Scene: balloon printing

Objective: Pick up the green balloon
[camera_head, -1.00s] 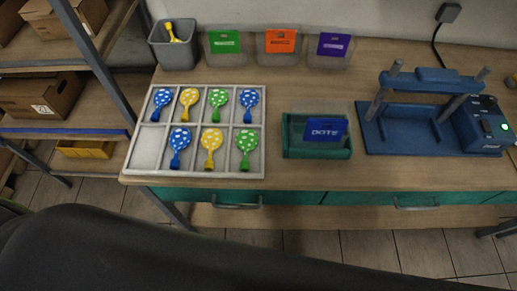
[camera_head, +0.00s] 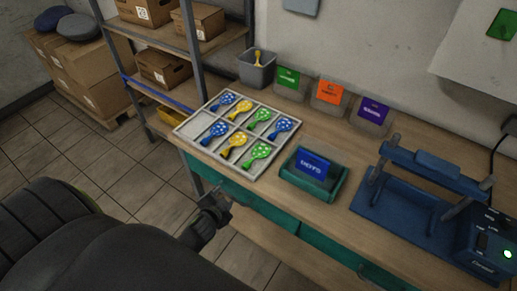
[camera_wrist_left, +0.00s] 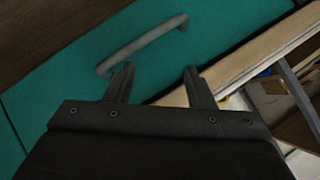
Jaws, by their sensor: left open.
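Two green dotted balloons lie in the white compartment tray (camera_head: 191,141) on the table. One green balloon (camera_head: 260,116) is in the back row, third from the left. The other green balloon (camera_head: 258,153) is at the right end of the front row. My left gripper (camera_head: 222,197) is open and empty, below the table's front edge and apart from the tray. In the left wrist view its open fingers (camera_wrist_left: 160,84) point toward a green drawer front with a grey handle (camera_wrist_left: 145,45). My right gripper is not in view.
A green box (camera_head: 311,182) with a blue card stands right of the tray. A blue press (camera_head: 415,205) is farther right. A grey bin (camera_head: 257,72) stands behind.

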